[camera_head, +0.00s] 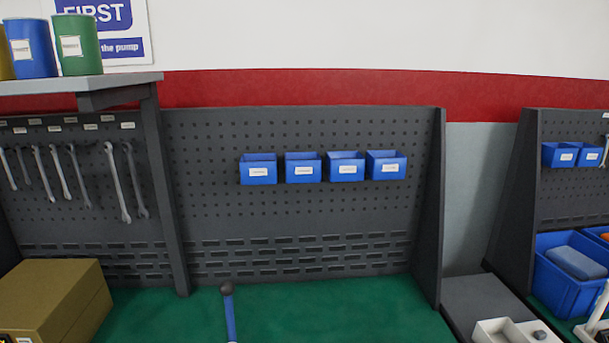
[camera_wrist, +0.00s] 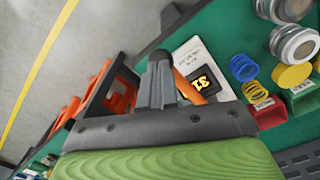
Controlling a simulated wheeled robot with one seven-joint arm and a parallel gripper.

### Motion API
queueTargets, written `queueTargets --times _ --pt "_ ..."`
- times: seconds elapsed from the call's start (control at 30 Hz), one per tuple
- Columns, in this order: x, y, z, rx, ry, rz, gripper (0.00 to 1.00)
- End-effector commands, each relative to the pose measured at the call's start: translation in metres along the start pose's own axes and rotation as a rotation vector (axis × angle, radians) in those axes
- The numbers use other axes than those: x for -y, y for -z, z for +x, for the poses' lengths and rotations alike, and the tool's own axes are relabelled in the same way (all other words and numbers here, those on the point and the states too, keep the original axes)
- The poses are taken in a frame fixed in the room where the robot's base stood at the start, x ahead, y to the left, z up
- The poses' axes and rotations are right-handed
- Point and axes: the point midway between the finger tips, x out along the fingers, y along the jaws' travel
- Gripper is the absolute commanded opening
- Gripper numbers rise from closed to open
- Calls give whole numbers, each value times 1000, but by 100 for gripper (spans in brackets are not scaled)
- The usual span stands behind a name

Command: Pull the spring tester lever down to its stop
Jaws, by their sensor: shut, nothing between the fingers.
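In the head view, an upright blue lever (camera_head: 231,318) with a dark round knob (camera_head: 227,288) rises from the bottom edge in front of the green bench top. Its lower end is out of frame. In the wrist view, my gripper (camera_wrist: 158,62) is shut and empty, its dark fingers together above the bench. Beyond the fingers is a white panel (camera_wrist: 187,53) with a dark display (camera_wrist: 203,80) showing yellow digits. An orange bar (camera_wrist: 187,86) slants beside the fingers, partly hidden by them. I cannot tell whether the fingers touch it. My gripper is not in the head view.
A blue spring (camera_wrist: 243,67), a yellow spring (camera_wrist: 255,92) and metal cylinders (camera_wrist: 295,45) stand right of the display. An orange and dark frame (camera_wrist: 108,92) is left of the fingers. In the head view, a brown box (camera_head: 55,300) sits left; the green bench top (camera_head: 330,310) right of the lever is clear.

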Motion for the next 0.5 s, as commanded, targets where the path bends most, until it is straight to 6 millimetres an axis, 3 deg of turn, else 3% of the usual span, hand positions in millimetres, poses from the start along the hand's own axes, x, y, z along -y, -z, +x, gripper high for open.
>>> queueTargets --times 0.5 --pt "1 -1 9 1 3 -2 0"
